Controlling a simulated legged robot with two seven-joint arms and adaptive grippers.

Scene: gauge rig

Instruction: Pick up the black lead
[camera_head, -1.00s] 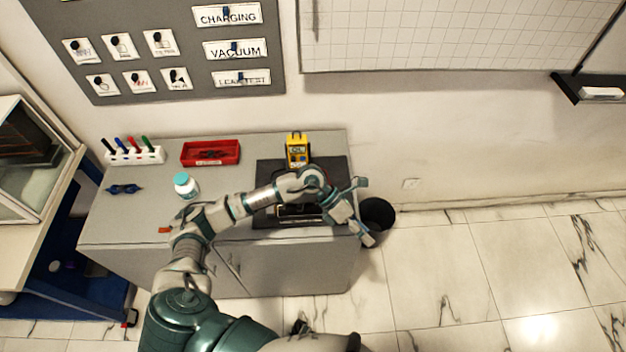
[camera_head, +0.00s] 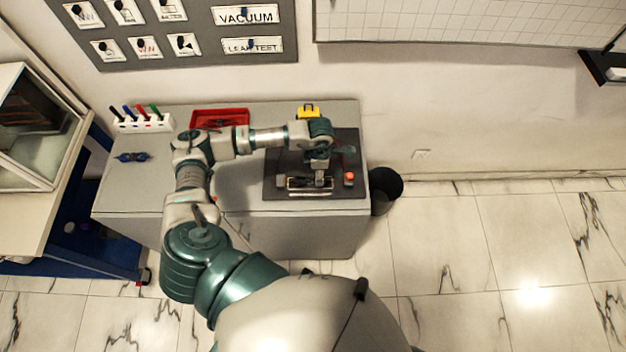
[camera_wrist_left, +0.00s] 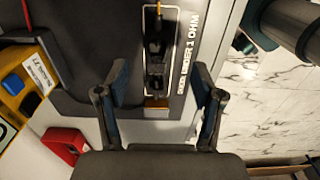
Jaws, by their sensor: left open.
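My left gripper (camera_head: 320,183) hangs over the dark mat, pointing down at a small metal-framed fixture (camera_head: 295,184). In the left wrist view the gripper (camera_wrist_left: 160,82) is open with nothing between its fingers. The fixture (camera_wrist_left: 192,60), printed "GOOD UNDER 1 OHM", lies just beyond and between the fingertips. A black piece (camera_wrist_left: 155,47) sits in it and may be part of the black lead, but I cannot tell for sure. The yellow meter (camera_head: 308,111) stands at the back of the mat, partly hidden by my arm. My right gripper is out of view.
A small red-orange object (camera_head: 349,179) sits on the mat (camera_head: 278,162), right of the fixture. The red tray (camera_head: 238,117), pen holder (camera_head: 145,124) and blue goggles (camera_head: 132,156) are farther left. A black bin (camera_head: 385,185) stands beside the cabinet.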

